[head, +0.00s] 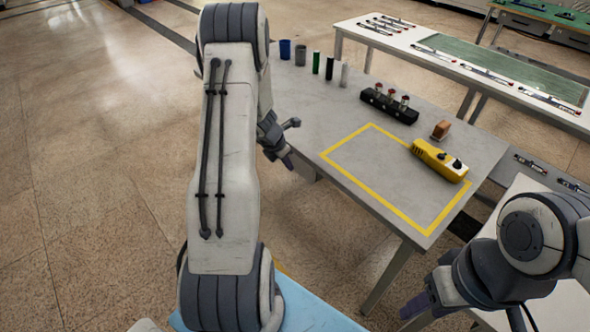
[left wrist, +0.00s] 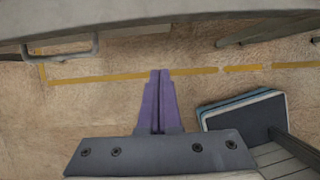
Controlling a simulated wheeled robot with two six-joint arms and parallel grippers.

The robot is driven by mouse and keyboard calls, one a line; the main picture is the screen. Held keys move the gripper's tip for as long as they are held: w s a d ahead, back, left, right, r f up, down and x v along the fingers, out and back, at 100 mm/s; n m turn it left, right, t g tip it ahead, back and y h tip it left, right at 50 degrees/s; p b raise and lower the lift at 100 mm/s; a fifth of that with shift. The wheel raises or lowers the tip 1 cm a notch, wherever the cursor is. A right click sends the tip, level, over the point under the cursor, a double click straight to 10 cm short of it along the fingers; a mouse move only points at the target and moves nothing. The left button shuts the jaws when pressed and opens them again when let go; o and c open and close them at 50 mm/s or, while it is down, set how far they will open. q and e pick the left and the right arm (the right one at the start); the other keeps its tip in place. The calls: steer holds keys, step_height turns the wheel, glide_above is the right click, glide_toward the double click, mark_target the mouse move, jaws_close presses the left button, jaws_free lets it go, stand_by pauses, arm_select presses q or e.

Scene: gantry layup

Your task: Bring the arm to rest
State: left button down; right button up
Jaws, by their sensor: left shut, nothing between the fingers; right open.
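My left arm rises large in the left half of the head view, bends at the top and comes back down beside the table's left edge. Its gripper (left wrist: 160,74) shows in the left wrist view with two purple fingers pressed together and nothing between them, over the tan floor. In the head view the left wrist is partly hidden behind the arm, and the fingers are not clear. My right gripper (head: 417,308) is at the lower right of the head view, below the table's front corner. It is open, with purple fingers partly hidden by the wrist.
The grey table (head: 350,180) bears a yellow-outlined area, a yellow handheld device (head: 438,160), an orange-brown block (head: 441,130), a black rack (head: 389,106) and several cups and cylinders at the back. A second table (head: 460,65) stands behind. Open floor (head: 90,170) lies left.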

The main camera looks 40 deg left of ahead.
arm_select(q)
steer(key=s+d+r+m+g+h, duration=0.1)
steer(key=s+d+r+m, duration=0.1)
steer(key=d+r+m, duration=0.55)
steer(key=s+d+r+m+h, duration=0.15)
steer(key=d+m, duration=0.35)
steer(key=d, duration=0.6)
steer(key=s+d+r+m+g, duration=0.1)
steer(key=s+d+r+m, duration=0.1)
steer(key=d+r+m, duration=0.55)
steer(key=s+d+r+m+g+y, duration=0.1)
steer(key=s+d+m, duration=0.3)
steer(key=s+m, duration=0.6)
steer(key=s+d+r+m+g+y, duration=0.1)
steer(key=s+d+r+m, duration=0.2)
steer(key=s+m, duration=0.7)
steer(key=shift+s+d, duration=1.2)
steer(key=shift+r+y, duration=0.1)
steer(key=shift+y, duration=0.15)
